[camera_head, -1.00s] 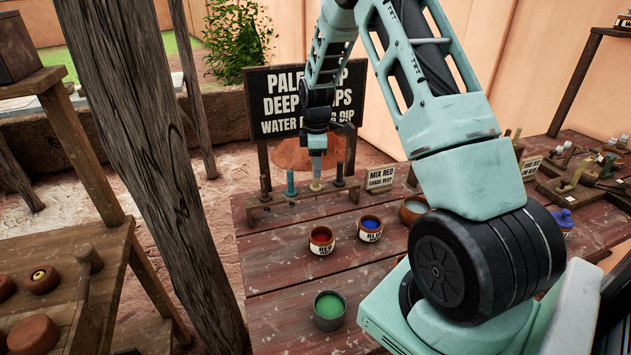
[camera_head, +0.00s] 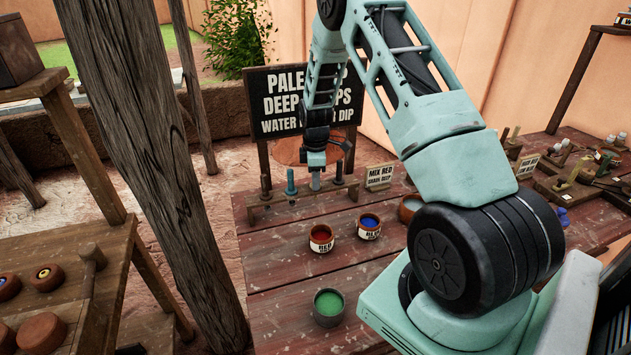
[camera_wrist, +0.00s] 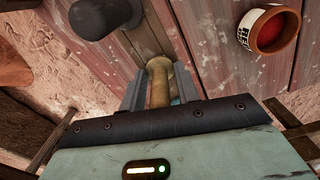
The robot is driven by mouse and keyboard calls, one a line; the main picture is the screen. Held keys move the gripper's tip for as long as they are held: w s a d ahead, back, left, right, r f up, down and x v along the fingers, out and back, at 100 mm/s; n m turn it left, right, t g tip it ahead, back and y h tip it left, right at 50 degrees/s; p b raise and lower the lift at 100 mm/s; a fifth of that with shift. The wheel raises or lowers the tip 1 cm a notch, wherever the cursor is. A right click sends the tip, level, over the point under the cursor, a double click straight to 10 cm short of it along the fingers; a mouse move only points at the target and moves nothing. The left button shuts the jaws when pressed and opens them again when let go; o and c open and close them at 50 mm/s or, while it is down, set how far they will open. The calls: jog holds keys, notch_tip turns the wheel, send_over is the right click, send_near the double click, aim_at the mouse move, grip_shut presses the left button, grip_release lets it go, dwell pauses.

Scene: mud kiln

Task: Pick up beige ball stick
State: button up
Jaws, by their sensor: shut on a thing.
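The beige ball stick (camera_wrist: 158,68) shows in the wrist view between the two grey fingers of my gripper (camera_wrist: 159,84), which are shut on it. In the head view my gripper (camera_head: 315,180) points down at the wooden rack (camera_head: 300,197) and hides most or all of the beige stick there. A teal stick (camera_head: 290,182) stands just left of my gripper, and a dark stick (camera_head: 265,187) stands at the rack's left end. Another dark stick (camera_head: 340,172) stands just to the right. I cannot tell whether the beige stick is still seated in the rack.
A red paint pot (camera_head: 321,238), a blue paint pot (camera_head: 369,226) and a green cup (camera_head: 329,309) stand on the table in front of the rack. A small sign (camera_head: 379,175) stands right of it. A big black sign (camera_head: 285,100) stands behind. The table's front left is clear.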

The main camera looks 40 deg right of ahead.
notch_tip(320, 180, up, 9)
jog(key=shift+f+b, duration=0.1)
jog(key=shift+b, duration=1.05)
jog(key=shift+r, duration=0.65)
